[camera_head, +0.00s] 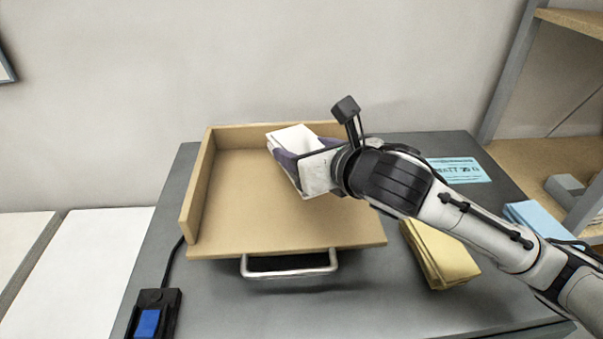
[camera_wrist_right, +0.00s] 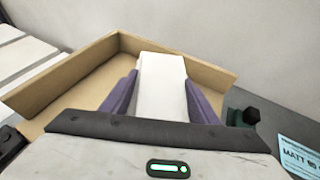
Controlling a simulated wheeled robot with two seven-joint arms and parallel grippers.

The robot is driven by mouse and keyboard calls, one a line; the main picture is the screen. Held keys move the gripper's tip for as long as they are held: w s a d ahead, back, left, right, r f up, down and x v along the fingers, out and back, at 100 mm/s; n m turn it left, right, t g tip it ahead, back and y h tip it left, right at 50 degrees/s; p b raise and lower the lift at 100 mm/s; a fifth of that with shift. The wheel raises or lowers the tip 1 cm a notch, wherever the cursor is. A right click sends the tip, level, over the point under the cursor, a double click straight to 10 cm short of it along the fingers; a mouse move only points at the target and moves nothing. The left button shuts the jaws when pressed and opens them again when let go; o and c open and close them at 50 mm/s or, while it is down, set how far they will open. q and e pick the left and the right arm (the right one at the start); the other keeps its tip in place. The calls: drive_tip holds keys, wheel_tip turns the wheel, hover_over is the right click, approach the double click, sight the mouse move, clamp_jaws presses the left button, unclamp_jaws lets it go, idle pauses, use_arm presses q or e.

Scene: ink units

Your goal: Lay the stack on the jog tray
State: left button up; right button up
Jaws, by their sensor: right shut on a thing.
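The jog tray (camera_head: 250,215) is a tan wooden tray with raised walls at its left and back and a metal handle at its front. It also shows in the right wrist view (camera_wrist_right: 75,85). My right gripper (camera_head: 298,152) is over the back right part of the tray. Its purple fingers are shut on a white stack (camera_head: 290,137). In the right wrist view the stack (camera_wrist_right: 162,88) lies between the two fingers. I cannot tell whether the stack touches the tray floor. My left gripper is not in view.
A yellow folded stack (camera_head: 438,255) lies right of the tray, under my right arm. A light blue card (camera_head: 458,169) lies at the back right of the grey table. A black pedal with a blue top (camera_head: 148,323) is at the front left. Shelving (camera_head: 545,150) stands at the right.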

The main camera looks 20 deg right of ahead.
drive_tip(key=shift+f, duration=0.6)
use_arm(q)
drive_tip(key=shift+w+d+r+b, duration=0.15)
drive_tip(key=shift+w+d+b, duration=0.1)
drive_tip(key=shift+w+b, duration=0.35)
use_arm(e)
drive_tip(key=shift+f, duration=1.55)
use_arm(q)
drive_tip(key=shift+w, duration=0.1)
use_arm(e)
drive_tip(key=shift+f, duration=0.1)
drive_tip(key=o, duration=1.3)
drive_tip(key=shift+f, duration=0.15)
drive_tip(key=shift+o, duration=0.2)
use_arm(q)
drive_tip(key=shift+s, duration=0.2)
